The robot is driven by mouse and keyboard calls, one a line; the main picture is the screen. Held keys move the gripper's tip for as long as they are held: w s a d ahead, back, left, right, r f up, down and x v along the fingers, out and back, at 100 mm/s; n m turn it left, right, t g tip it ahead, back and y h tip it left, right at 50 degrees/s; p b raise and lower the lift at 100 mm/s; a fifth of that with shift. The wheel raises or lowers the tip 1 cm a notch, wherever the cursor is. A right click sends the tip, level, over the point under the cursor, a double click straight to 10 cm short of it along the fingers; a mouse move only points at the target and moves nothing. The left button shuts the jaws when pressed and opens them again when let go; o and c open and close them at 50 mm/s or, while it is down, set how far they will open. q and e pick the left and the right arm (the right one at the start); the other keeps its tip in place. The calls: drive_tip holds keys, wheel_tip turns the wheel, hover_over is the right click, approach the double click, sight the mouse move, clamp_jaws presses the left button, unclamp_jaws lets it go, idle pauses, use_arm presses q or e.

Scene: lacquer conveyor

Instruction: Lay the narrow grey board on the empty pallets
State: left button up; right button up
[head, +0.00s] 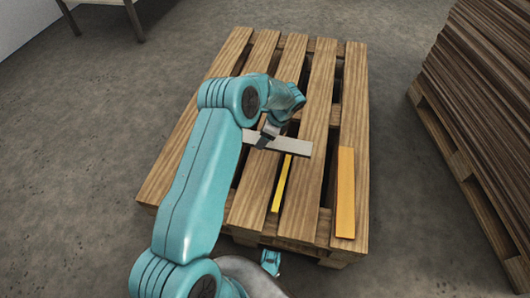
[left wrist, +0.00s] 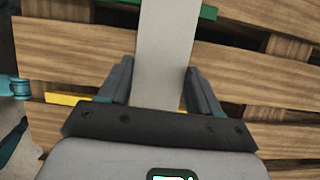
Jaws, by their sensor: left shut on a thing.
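The narrow grey board (head: 290,147) is over the slats of the wooden pallets (head: 232,52) in the head view, lying crosswise to them. My left gripper (head: 268,135) is shut on it near its left part. In the left wrist view the grey board (left wrist: 163,60) runs away from between the two fingers of my left gripper (left wrist: 160,88). The board looks close to level, just above or touching the slats; I cannot tell which. My left arm hides part of the pallets.
A yellow strip (head: 281,184) and a wider orange board (head: 345,190) lie on the pallets. A green strip (left wrist: 209,12) shows beyond the grey board in the left wrist view. A tall stack of brown boards (head: 485,75) stands at the right. The far slats are clear.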

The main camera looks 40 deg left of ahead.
use_arm(q)
wheel_tip(320, 180, down, 8)
drive_tip(key=shift+w+r+b, duration=0.1)
drive_tip(key=shift+b, duration=1)
drive_tip(key=shift+r, duration=0.15)
drive_tip(key=shift+f, duration=0.25)
drive_tip(key=o, duration=1.2)
drive_tip(key=shift+r, duration=0.1)
drive_tip(key=shift+r+p, duration=0.3)
drive_tip(key=shift+r, duration=0.05)
drive_tip(key=p+v, duration=0.4)
drive_tip(key=v, duration=0.7)
drive_tip(key=shift+d+r, duration=0.2)
drive_tip(key=shift+r, duration=0.1)
